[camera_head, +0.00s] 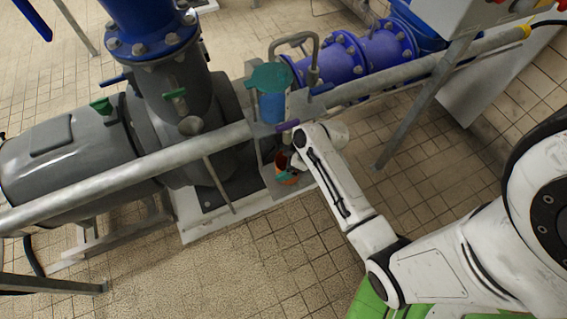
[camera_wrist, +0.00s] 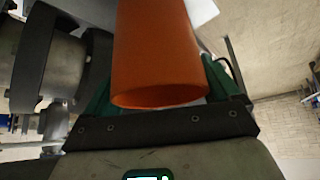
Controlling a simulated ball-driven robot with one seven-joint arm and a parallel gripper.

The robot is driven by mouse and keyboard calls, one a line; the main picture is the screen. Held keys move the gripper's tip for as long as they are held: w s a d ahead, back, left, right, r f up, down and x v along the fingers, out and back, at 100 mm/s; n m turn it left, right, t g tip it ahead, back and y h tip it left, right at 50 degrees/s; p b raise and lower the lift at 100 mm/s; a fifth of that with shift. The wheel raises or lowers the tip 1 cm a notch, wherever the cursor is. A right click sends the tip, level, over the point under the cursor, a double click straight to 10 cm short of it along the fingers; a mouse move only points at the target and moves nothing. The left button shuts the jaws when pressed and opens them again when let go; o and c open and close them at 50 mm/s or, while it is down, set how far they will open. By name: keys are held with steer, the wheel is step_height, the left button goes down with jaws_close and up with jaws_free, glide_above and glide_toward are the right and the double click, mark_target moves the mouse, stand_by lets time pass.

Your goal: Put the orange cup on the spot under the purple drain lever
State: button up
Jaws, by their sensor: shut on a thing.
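The orange cup (camera_head: 287,177) is small and partly hidden by my gripper in the head view. It fills the upper middle of the wrist view (camera_wrist: 158,50), with its round rim toward the camera. My gripper (camera_head: 290,168) is shut on the cup; its green fingers flank it in the wrist view (camera_wrist: 160,88). The purple drain lever (camera_head: 287,126) is on the grey pump frame, just above the cup in the head picture. The cup is low beside the grey stand below the lever. The spot itself is hidden, and I cannot tell whether the cup touches a surface.
A grey rail (camera_head: 130,172) crosses in front of the dark pump (camera_head: 75,145). A blue filter bowl with a teal top (camera_head: 270,78) stands above the lever. Blue pipes (camera_head: 375,50) run behind. Open tiled floor (camera_head: 240,275) lies in front.

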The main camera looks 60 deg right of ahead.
steer(key=shift+w+f, duration=0.25)
steer(key=shift+f, duration=0.5)
steer(key=shift+f, duration=0.1)
steer(key=o, duration=0.8)
steer(key=p+v, duration=0.1)
steer(key=v, duration=1.1)
steer(key=shift+s+a+r+m+g+h, duration=0.45)
steer(key=shift+s+a+r+m+g, duration=0.35)
steer(key=shift+s+a, duration=1)
steer(key=shift+s+a+r+m+g+h, duration=0.4)
steer(key=shift+s+a+r+m+g, duration=0.4)
steer(key=shift+a, duration=1.8)
steer(key=shift+s+a+r+m+g+h, duration=0.55)
steer(key=shift+s+a+m+g, duration=0.6)
steer(key=shift+a, duration=1.1)
